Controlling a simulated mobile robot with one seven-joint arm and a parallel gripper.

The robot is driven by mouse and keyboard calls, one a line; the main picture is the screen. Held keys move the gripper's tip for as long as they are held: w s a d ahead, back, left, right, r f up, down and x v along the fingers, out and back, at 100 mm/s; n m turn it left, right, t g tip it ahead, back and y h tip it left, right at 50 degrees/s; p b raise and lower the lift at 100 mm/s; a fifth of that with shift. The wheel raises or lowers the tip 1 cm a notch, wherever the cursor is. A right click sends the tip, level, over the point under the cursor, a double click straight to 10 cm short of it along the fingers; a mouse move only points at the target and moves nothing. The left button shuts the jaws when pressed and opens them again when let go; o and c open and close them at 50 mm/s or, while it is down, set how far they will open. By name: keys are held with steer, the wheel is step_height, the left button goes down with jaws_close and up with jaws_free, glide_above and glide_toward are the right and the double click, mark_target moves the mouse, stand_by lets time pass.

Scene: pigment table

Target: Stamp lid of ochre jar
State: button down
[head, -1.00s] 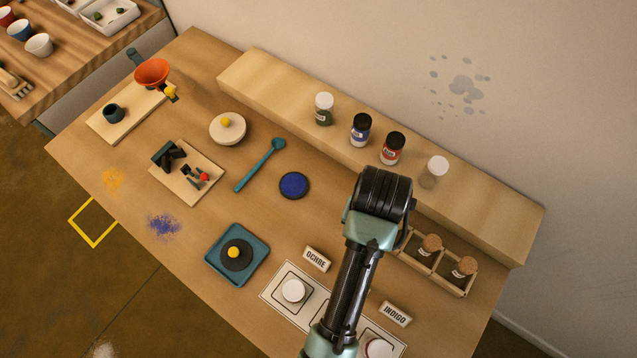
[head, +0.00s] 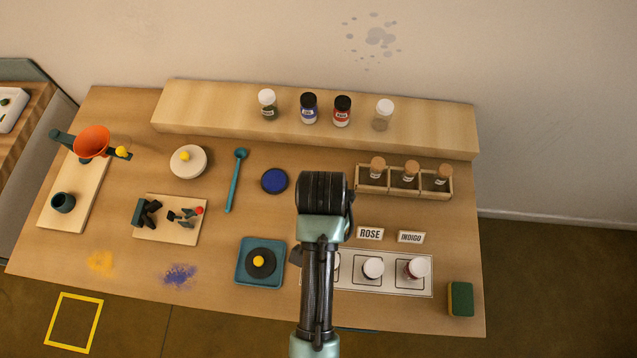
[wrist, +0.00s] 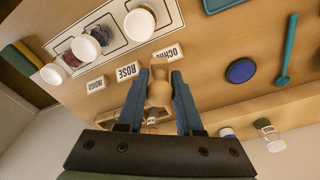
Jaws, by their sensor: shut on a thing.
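My gripper (wrist: 159,76) is shut on a pale wooden stamp (wrist: 159,92), held upright between the blue-grey fingers in the wrist view. The stamp's lower end cannot be made out. The ochre jar (wrist: 139,24), with its plain white lid, stands in the end space of the white mat (wrist: 108,25), nearest the OCHRE sign (wrist: 167,54). The stamp is apart from that lid. In the head view my arm hides the gripper, the stamp and most of the ochre jar. The round blue ink pad (head: 275,181) lies left of my arm; it also shows in the wrist view (wrist: 241,70).
The rose jar (head: 373,267) and indigo jar (head: 417,267) stand beside the ochre one. Signs for ROSE (head: 370,234) and INDIGO (head: 411,237) stand behind them. A corked-vial rack (head: 405,190), teal tray (head: 245,282) and green sponge (head: 461,299) are around my arm.

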steer(key=r+m+p, duration=0.1)
steer(key=m, duration=0.1)
steer(key=s+r+m+p, duration=0.1)
steer(key=m+p, duration=0.1)
steer(key=shift+s+d+r, duration=0.1)
steer(key=shift+s+d, duration=0.05)
steer(key=s+r+m+g+p, duration=0.15)
steer(key=s+m+p, duration=0.25)
steer(key=m+p, duration=0.5)
steer(key=shift+m+h, duration=0.3)
steer(key=shift+m, duration=0.4)
steer(key=f+b, duration=0.2)
steer(key=b, duration=0.1)
steer(key=f+b, duration=0.3)
steer(key=b, duration=0.1)
steer(key=shift+d+f, duration=0.2)
steer(key=shift+f, duration=0.1)
steer(key=shift+f+b, duration=0.5)
steer(key=shift+f, duration=0.15)
stand_by(0.7)
steer(key=shift+s+p, duration=0.1)
steer(key=shift+p, duration=0.2)
step_height(320, 180, up, 7)
steer(key=p, duration=0.6)
